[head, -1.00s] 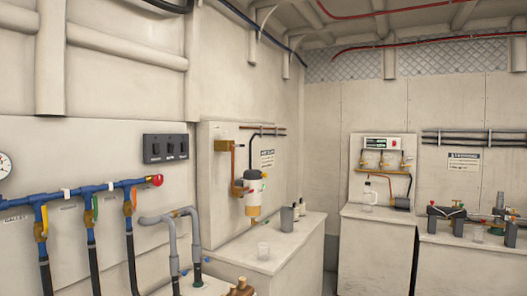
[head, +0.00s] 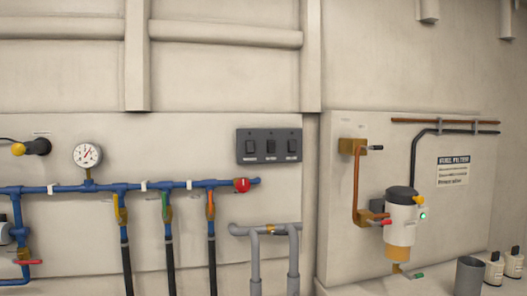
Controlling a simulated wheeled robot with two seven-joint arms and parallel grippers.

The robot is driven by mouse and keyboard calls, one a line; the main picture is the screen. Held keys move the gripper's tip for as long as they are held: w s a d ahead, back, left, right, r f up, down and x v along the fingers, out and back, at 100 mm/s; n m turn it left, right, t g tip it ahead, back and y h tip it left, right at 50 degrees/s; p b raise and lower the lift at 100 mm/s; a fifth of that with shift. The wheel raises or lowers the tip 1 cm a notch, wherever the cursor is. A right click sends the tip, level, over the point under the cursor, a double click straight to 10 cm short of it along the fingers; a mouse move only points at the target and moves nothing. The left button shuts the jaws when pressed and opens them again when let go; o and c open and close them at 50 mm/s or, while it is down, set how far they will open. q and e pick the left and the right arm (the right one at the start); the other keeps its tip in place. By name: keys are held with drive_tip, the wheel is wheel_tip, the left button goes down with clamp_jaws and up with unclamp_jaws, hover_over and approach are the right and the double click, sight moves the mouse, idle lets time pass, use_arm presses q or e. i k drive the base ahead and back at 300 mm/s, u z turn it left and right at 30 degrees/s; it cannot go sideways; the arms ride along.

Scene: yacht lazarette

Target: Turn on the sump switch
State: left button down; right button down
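A dark grey switch panel (head: 269,132) is fixed to the cream wall board, a little above the middle of the head view. It carries a left switch (head: 249,146), a middle switch (head: 271,146) and a right switch (head: 292,146), all black. Each has a small pale label below it, too small to read, so I cannot tell which is the sump switch. I cannot tell the switch positions either. Neither of my grippers is in view.
Below the panel runs a blue pipe manifold (head: 105,187) with a red knob (head: 241,185) and a pressure gauge (head: 87,155). Grey pipes (head: 254,262) bend down under it. A fuel filter (head: 400,222) hangs on the right board. The wall around the panel is clear.

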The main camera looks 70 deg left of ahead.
sight(271, 146)
drive_tip(key=u, duration=0.85)
drive_tip(key=i, duration=0.85)
drive_tip(key=u, duration=0.75)
